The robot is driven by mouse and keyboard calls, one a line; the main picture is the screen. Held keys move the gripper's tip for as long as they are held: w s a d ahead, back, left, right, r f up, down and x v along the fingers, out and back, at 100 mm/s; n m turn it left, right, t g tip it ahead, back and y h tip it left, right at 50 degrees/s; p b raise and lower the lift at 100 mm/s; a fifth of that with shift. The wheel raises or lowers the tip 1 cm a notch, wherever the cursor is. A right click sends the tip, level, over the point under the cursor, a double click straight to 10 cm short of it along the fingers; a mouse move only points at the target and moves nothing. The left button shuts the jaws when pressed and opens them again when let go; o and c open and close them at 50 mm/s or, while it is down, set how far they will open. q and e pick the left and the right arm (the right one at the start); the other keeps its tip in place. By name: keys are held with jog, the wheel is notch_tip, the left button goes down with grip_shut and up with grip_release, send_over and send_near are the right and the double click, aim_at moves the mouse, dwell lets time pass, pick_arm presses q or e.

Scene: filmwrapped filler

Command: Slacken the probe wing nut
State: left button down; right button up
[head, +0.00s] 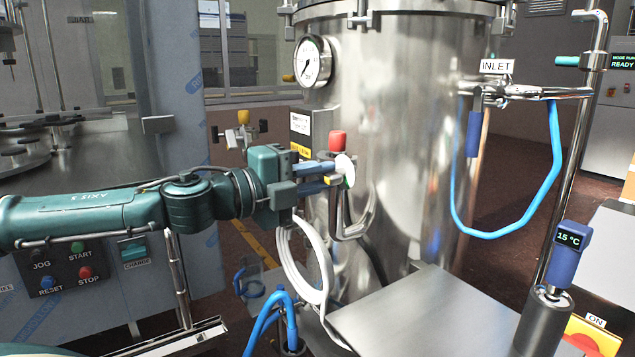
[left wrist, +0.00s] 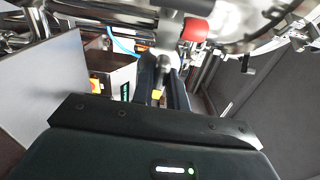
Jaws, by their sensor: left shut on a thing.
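The probe (head: 566,248) is a blue body with a "15 °C" display, standing in a dark cylindrical holder (head: 543,318) at the lower right of the head view. I cannot pick out a wing nut for certain at this size. My left gripper (head: 332,177) is shut on a small pale oval piece (head: 346,168) in front of the steel tank, just below a red knob (head: 337,140). The gripper also shows in the left wrist view (left wrist: 166,72), its fingers partly hiding what they hold. The red knob (left wrist: 197,31) is close beyond them. My right gripper is not in view.
The steel tank (head: 400,120) fills the middle. A white hose loop (head: 310,240) hangs below my gripper. A blue hose (head: 520,222) loops from the inlet pipe. A steel bench top (head: 420,310) lies in front. A control panel (head: 65,268) is at left.

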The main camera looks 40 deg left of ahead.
pick_arm(q)
jog(key=n+b, duration=0.1)
jog(key=n, duration=0.2)
jog(key=shift+f+n, duration=0.1)
jog(key=shift+n, duration=0.3)
jog(key=n, duration=0.2)
jog(key=shift+n, duration=0.3)
jog(key=shift+n+b, duration=0.5)
jog(key=shift+n, duration=0.4)
jog(key=n, duration=0.2)
jog(key=shift+n+b, duration=0.3)
jog(key=shift+n, duration=1)
jog(key=shift+n+b, duration=0.35)
jog(key=shift+n, duration=0.25)
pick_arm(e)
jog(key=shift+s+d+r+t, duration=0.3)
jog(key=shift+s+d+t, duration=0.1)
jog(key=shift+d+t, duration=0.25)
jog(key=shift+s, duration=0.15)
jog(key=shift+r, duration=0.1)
